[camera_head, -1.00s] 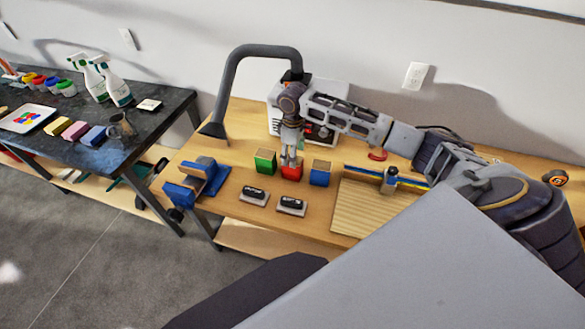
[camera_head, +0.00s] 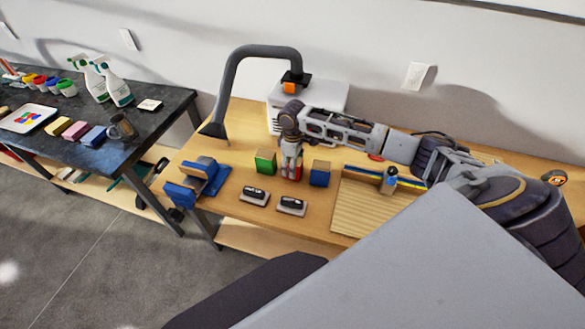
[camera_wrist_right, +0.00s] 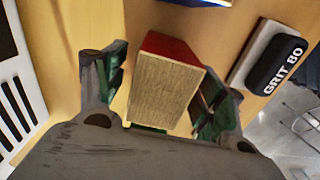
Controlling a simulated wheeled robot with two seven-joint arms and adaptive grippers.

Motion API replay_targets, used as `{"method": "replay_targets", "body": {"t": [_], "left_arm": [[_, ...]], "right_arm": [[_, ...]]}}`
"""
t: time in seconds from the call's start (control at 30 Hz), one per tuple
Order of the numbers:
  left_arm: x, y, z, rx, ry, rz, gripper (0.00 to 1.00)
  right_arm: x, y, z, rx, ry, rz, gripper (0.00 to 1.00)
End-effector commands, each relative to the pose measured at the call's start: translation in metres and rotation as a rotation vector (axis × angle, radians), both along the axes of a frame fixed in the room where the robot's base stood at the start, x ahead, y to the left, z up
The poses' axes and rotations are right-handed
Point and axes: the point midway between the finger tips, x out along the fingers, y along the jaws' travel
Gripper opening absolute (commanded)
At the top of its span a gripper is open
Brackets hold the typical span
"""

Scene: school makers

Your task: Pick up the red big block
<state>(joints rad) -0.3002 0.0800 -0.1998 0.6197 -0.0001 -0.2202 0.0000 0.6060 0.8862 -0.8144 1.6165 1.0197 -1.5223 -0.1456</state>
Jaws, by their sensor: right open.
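The red big block (camera_head: 291,174) stands on the wooden workbench between a green block (camera_head: 265,161) and a blue block (camera_head: 320,173). My right gripper (camera_head: 291,165) is over it, pointing down, and covers much of it. In the right wrist view the red block (camera_wrist_right: 165,85) shows a bare wood top and red side, and it lies between the two open fingers of my right gripper (camera_wrist_right: 160,95). I cannot tell whether either finger touches it. My left gripper is not in view.
Two sanding blocks (camera_head: 292,206) lie in front. A blue vise (camera_head: 198,182) is at the left edge. A ribbed wooden board (camera_head: 360,210) lies to the right. A curved dark hose (camera_head: 228,90) and a white box (camera_head: 320,98) stand behind. A dark table (camera_head: 150,115) is farther left.

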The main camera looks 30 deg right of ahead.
Motion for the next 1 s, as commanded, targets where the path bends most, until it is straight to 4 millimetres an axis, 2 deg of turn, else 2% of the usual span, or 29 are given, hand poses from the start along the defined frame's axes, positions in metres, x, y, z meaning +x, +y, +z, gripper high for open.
{"method": "replay_targets", "body": {"t": [0.17, 0.6, 1.0], "left_arm": [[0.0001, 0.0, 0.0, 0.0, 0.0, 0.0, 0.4], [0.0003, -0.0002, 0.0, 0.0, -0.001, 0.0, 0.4], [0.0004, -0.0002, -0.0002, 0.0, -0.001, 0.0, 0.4]], "right_arm": [[-0.0001, 0.0001, 0.0001, 0.0, 0.0, 0.0, 0.7], [0.0003, 0.0, 0.0006, 0.001, -0.001, 0.0, 0.16], [0.0006, 0.0001, 0.007, 0.0, -0.002, 0.0, 0.16]]}}
